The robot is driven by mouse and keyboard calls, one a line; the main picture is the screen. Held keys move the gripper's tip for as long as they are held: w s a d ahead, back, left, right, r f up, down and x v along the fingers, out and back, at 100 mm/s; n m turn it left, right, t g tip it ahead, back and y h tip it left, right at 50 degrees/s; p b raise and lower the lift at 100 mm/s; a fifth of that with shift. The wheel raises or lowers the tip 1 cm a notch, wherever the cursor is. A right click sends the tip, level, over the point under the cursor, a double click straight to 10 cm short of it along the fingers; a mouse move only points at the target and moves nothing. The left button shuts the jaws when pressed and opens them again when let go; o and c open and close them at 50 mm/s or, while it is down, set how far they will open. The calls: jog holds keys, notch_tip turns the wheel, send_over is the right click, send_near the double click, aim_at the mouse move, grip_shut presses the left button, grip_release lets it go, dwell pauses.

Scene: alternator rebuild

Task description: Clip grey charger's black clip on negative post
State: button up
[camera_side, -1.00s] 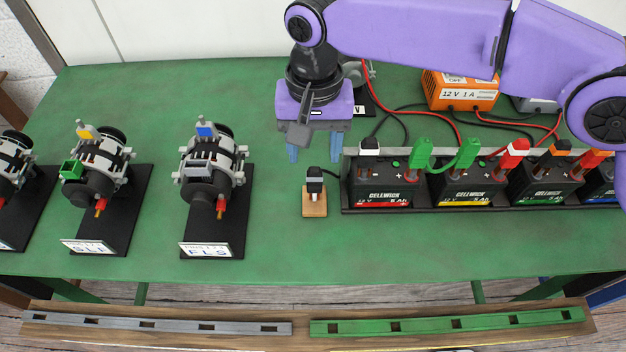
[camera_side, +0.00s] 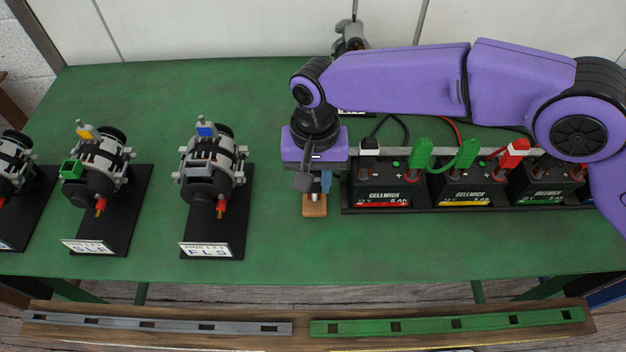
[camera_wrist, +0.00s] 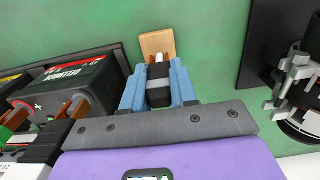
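The black clip (camera_wrist: 159,92) with a pale tip stands on a small wooden block (camera_side: 314,206) left of the batteries. My gripper (camera_side: 314,188) is low over the block. In the wrist view its blue fingers (camera_wrist: 159,88) lie close against both sides of the clip, shut on it. In the side view the gripper mostly hides the clip. The nearest battery (camera_side: 383,187) has a red stripe; a black clip with a white top (camera_side: 370,146) sits at its left post. The grey charger is hidden behind my arm.
A battery with a yellow stripe (camera_side: 465,185) and one with a green stripe (camera_side: 546,182) continue the row. Green clips (camera_side: 422,153) and a red clip (camera_side: 514,152) stand up on posts. An alternator (camera_side: 210,165) stands left; green bench between is clear.

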jog(key=shift+r, duration=0.1)
jog(key=shift+r, duration=1.95)
jog(key=shift+w, duration=0.1)
